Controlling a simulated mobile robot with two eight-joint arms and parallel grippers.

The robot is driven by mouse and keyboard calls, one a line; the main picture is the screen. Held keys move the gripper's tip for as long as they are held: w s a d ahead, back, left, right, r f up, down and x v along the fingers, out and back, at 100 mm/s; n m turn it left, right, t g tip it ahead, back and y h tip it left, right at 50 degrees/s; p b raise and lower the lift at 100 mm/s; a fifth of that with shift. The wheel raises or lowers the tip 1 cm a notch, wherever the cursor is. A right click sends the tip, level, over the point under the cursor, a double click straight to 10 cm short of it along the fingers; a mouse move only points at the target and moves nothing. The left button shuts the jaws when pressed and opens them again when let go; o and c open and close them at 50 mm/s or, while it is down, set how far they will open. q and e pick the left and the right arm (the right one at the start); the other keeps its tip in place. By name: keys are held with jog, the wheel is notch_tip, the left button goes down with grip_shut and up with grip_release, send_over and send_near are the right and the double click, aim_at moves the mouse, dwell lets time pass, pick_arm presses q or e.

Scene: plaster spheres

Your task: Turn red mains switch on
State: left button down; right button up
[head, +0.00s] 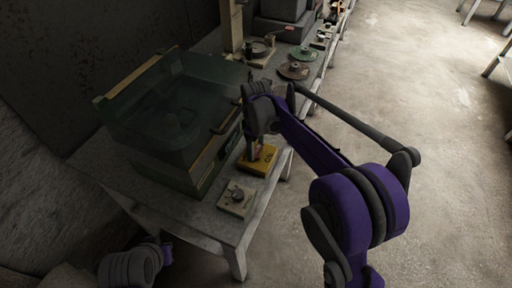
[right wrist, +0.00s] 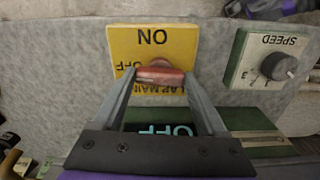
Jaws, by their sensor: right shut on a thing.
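The red mains switch (right wrist: 160,75) is a red lever on a yellow box marked ON and OFF (right wrist: 152,42). In the right wrist view its red handle lies across the box over the OFF end, with the ON mark clear beyond it. My right gripper (right wrist: 158,80) has its two fingers closed on the handle from either side. In the head view the yellow box (head: 260,161) stands on the bench, with my right gripper (head: 255,148) down at it; the handle is mostly hidden there. My left gripper is out of view; only part of my left arm shows at bottom left.
A control box marked SPEED (right wrist: 270,62) with a dark knob stands beside the yellow box; it also shows in the head view (head: 237,199). A large dark green tank (head: 165,120) stands to the left. Discs (head: 295,70) lie farther along the bench. Open floor is at right.

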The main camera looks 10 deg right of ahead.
jog(key=m, duration=0.4)
jog(key=m+b, duration=0.1)
jog(key=m, duration=0.3)
jog(key=shift+m, duration=0.3)
jog(key=m, duration=0.4)
jog(key=shift+m, duration=2.1)
jog(key=o, duration=1.3)
